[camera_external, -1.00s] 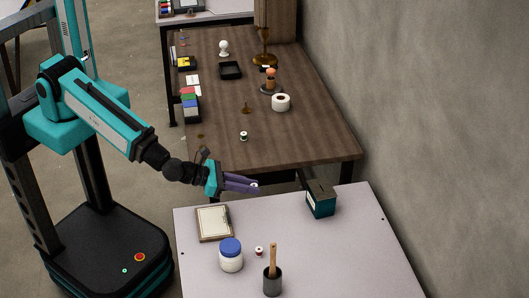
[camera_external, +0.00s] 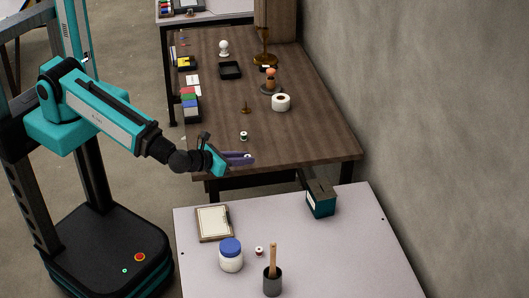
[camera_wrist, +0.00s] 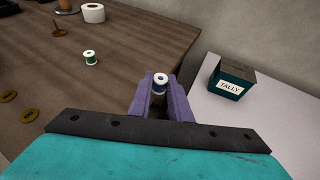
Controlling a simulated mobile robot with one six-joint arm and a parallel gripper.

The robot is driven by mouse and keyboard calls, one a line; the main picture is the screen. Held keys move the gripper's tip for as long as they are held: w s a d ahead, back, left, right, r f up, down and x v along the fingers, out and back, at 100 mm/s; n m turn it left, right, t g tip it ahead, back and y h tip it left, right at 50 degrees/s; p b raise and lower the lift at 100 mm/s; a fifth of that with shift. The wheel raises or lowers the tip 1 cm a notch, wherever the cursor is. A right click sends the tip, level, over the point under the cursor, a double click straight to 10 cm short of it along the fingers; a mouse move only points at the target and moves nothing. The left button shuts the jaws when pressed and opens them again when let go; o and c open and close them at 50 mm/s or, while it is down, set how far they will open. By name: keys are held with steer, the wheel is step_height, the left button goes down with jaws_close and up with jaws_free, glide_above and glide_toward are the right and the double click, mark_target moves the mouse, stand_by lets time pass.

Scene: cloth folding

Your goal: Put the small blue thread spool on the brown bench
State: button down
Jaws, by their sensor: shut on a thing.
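The small blue thread spool (camera_wrist: 160,82) is white-ended with blue thread and sits between the fingertips of my gripper (camera_wrist: 159,92) in the wrist view. My gripper's purple fingers are shut on it. In the external view my gripper (camera_external: 247,158) is at the near edge of the brown bench (camera_external: 225,135); the spool is too small there to make out clearly. In the wrist view the bench (camera_wrist: 120,65) lies beyond and to the left of the fingers. I cannot tell the spool's height above it.
A green spool (camera_external: 243,136) stands on the bench near the gripper. A spindle (camera_external: 246,108) and a white tape roll (camera_external: 281,102) stand farther back. On the pale table are a teal tally box (camera_external: 320,202), a blue-lidded jar (camera_external: 231,255) and a red spool (camera_external: 259,251).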

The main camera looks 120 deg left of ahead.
mark_target(244, 147)
steer(key=s+a+r+n+g+b, duration=0.2)
steer(key=s+a+r+n+g, duration=0.2)
steer(key=a, duration=0.5)
steer(key=shift+s+g+y, duration=0.4)
steer(key=shift+s, duration=0.65)
steer(key=shift+a, duration=0.1)
steer(key=shift+f, duration=2.15)
steer(key=shift+f, duration=0.1)
steer(key=shift+f+p, duration=0.45)
steer(key=shift+f, duration=1.2)
steer(key=shift+f, duration=0.15)
steer(key=c, duration=1.6)
jaws_free()
steer(key=shift+c, duration=0.2)
